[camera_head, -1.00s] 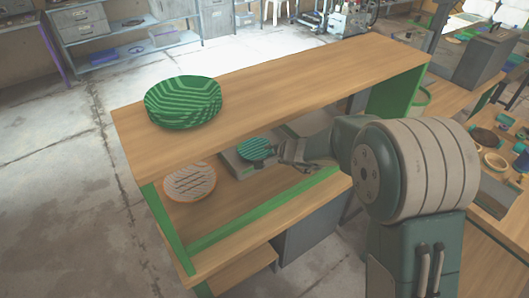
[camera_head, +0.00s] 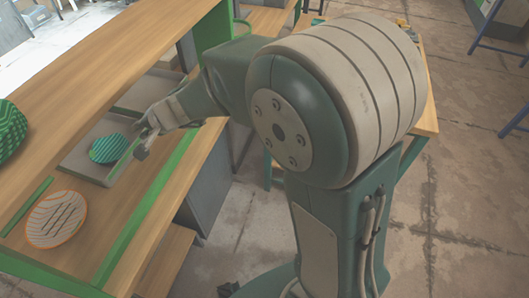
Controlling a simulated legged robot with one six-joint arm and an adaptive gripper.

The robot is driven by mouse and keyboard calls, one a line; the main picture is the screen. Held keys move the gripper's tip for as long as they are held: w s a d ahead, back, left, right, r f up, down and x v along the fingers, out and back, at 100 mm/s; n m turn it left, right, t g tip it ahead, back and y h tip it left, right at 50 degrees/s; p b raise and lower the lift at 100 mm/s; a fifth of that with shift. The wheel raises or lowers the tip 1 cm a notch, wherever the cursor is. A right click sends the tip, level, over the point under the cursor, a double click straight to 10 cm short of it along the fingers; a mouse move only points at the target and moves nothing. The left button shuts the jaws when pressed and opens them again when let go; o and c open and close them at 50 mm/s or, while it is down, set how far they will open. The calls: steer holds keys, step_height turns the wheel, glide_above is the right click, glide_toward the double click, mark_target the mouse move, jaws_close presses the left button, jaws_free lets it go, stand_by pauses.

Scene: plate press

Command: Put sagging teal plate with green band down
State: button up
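A small teal plate with dark stripes and a greenish tint (camera_head: 110,148) is over the grey tray (camera_head: 92,173) on the lower wooden shelf. It looks like it lies on the tray; any small gap under it cannot be made out. My gripper (camera_head: 139,140) is just to the right of the plate, at its right edge. Its two fingertips look spread apart, one behind the other, with no plate clearly between them. Whether a finger touches the rim is too small to tell.
A pale plate with an orange rim and dark slots (camera_head: 57,218) lies on the shelf at left. A green striped dish or stack (camera_head: 8,131) is cut off on the upper wooden board (camera_head: 85,72). A green strip (camera_head: 146,206) edges the shelf's near side.

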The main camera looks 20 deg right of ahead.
steer(key=s+d+r+n+h, duration=0.3)
steer(key=s+d+h, duration=0.1)
steer(key=s+d, duration=0.7)
steer(key=s+d+r+n+h, duration=0.3)
steer(key=s+d+h, duration=0.1)
steer(key=s+d, duration=0.8)
steer(key=shift+s+d+r+g, duration=0.25)
steer(key=shift+s+r+g, duration=0.15)
steer(key=shift+s, duration=0.45)
